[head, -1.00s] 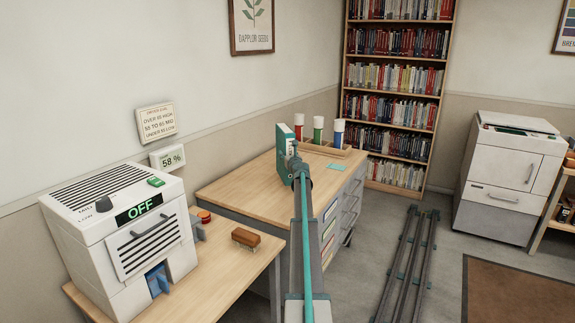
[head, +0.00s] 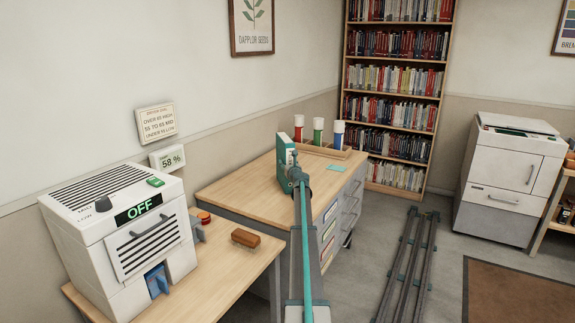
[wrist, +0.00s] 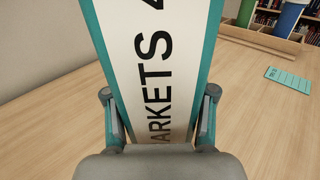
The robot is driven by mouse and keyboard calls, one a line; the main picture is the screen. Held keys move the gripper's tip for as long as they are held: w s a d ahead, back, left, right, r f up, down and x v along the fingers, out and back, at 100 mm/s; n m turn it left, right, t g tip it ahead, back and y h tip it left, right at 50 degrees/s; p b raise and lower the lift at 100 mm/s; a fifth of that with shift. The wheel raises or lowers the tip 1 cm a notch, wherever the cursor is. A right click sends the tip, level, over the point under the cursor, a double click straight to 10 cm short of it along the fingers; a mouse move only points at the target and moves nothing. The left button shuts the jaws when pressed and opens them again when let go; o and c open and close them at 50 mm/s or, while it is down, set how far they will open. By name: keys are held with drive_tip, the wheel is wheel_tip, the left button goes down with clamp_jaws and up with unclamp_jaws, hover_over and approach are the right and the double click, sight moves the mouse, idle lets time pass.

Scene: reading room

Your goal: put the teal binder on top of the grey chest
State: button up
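My gripper (head: 295,177) is shut on the binder, with one finger on each side of the spine in the wrist view (wrist: 160,118).
A wooden rack (head: 325,151) with red, green and blue tubes stands at the back of the chest top. A flat teal card (head: 337,167) lies right of the binder. The near left top is clear. A white dehumidifier (head: 120,235) and brown brush (head: 246,238) occupy the nearer table.

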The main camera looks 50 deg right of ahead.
drive_tip(key=o, duration=0.4)
drive_tip(key=shift+r, duration=0.1)
drive_tip(key=b+v, duration=0.1)
drive_tip(key=v, duration=1.1)
